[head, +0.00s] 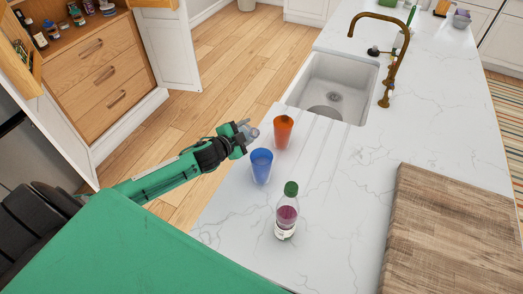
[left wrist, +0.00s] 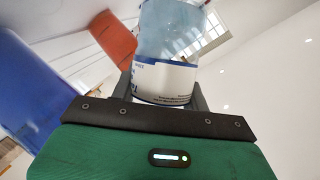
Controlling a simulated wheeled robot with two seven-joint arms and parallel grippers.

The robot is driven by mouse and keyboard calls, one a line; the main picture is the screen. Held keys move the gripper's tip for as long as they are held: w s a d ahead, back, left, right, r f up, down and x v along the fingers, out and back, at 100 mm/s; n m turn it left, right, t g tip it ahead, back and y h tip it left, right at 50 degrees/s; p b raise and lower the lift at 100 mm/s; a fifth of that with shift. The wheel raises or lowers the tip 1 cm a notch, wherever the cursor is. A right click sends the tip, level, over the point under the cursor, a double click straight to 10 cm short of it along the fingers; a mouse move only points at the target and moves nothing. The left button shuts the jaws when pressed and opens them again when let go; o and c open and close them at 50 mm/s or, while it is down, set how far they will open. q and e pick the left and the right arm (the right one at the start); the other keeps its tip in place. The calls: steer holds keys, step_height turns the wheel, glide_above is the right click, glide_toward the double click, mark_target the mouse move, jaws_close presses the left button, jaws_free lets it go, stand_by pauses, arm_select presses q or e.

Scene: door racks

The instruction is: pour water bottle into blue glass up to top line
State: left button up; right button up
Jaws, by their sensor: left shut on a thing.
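My left gripper (head: 240,138) is shut on a clear bottle with a white and blue label, the water bottle (left wrist: 165,78). In the head view only a small clear part of the bottle (head: 250,132) shows beyond the fingers. Its top is cut off in the left wrist view, so its water level is unclear. The blue glass (head: 261,168) stands on the counter just below and right of the gripper, apart from it. It also shows at the left of the left wrist view (left wrist: 38,85). Lines on the glass cannot be made out. My right gripper is not in view.
An orange glass (head: 283,132) stands close right of the gripper. A green-capped bottle of dark red liquid (head: 287,212) stands nearer on the white counter (head: 345,190). A wooden board (head: 450,225) lies at the right. The sink (head: 333,85) and brass tap (head: 397,60) are behind.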

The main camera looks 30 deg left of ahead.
mark_target(248, 140)
arm_select(q)
step_height(248, 140, up, 2)
steer(key=shift+d+r+p, duration=0.15)
steer(key=shift+r+p, duration=0.05)
steer(key=shift+p, duration=1.05)
steer(key=shift+s+d+f+n+g+p, duration=0.15)
steer(key=shift+f+n+g+p, duration=0.2)
steer(key=shift+n, duration=0.25)
steer(key=shift+f+n+h+p, duration=0.3)
steer(key=shift+f+h+p, duration=0.05)
steer(key=shift+h+p, duration=0.05)
steer(key=shift+f+n+g+p, duration=0.35)
steer(key=shift+f+n, duration=0.25)
steer(key=shift+f, duration=0.15)
steer(key=shift+w+a+f+n+g+h, duration=0.1)
steer(key=shift+a+f+n+g+h, duration=0.05)
steer(key=shift+f+n+h, duration=0.2)
steer(key=shift+w+a+f+n+g+h, duration=0.15)
steer(key=shift+f+h, duration=0.1)
steer(key=shift+f, duration=0.15)
steer(key=shift+f+n, duration=0.3)
steer(key=shift+f, duration=0.05)
steer(key=shift+f+n+g+h+b, duration=0.3)
steer(key=shift+f+n+h+b, duration=0.25)
steer(key=shift+f, duration=0.3)
steer(key=shift+f+n+h+b, duration=0.25)
steer(key=shift+f+n+b, duration=0.05)
steer(key=shift+f+n, duration=0.15)
